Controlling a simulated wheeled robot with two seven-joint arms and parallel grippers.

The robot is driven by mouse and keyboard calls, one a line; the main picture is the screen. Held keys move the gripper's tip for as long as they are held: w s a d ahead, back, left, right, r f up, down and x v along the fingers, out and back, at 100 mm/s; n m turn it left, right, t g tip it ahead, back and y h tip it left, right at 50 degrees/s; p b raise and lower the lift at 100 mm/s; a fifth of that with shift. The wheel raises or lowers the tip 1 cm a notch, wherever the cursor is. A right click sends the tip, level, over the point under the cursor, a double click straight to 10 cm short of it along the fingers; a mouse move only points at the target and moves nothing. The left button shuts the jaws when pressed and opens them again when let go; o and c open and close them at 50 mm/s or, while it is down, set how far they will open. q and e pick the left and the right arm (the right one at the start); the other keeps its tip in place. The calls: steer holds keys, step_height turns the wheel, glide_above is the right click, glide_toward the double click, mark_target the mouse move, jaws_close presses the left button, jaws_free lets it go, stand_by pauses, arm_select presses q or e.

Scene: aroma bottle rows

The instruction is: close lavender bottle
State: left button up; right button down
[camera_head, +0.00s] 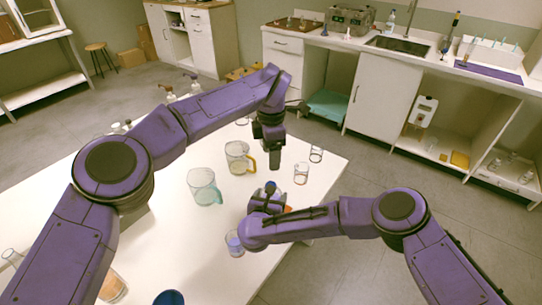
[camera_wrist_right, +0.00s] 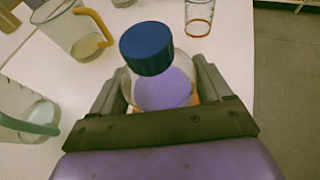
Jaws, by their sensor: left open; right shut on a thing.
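The bottle with lavender-coloured liquid (camera_wrist_right: 165,92) is clear and round, held between the fingers of my right gripper (camera_wrist_right: 160,84). A dark blue ribbed cap (camera_wrist_right: 147,50) is over its mouth; I cannot tell whether it is screwed down. In the head view the cap (camera_head: 270,187) shows small above my right gripper (camera_head: 268,200), and the bottle body is mostly hidden. My left gripper (camera_head: 274,160) is open, pointing down, a little beyond and above the cap and apart from it.
A jug with an orange handle (camera_head: 238,157) and a jug with a teal handle (camera_head: 204,187) stand to the left. Small glasses (camera_head: 301,174) (camera_head: 316,154) stand near the table's right edge. A glass with bluish liquid (camera_head: 235,243) is close to my right forearm.

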jaws_free()
steer(key=b+v, duration=0.2)
steer(key=v, duration=0.8)
steer(key=shift+s, duration=0.25)
steer(key=shift+s, duration=0.1)
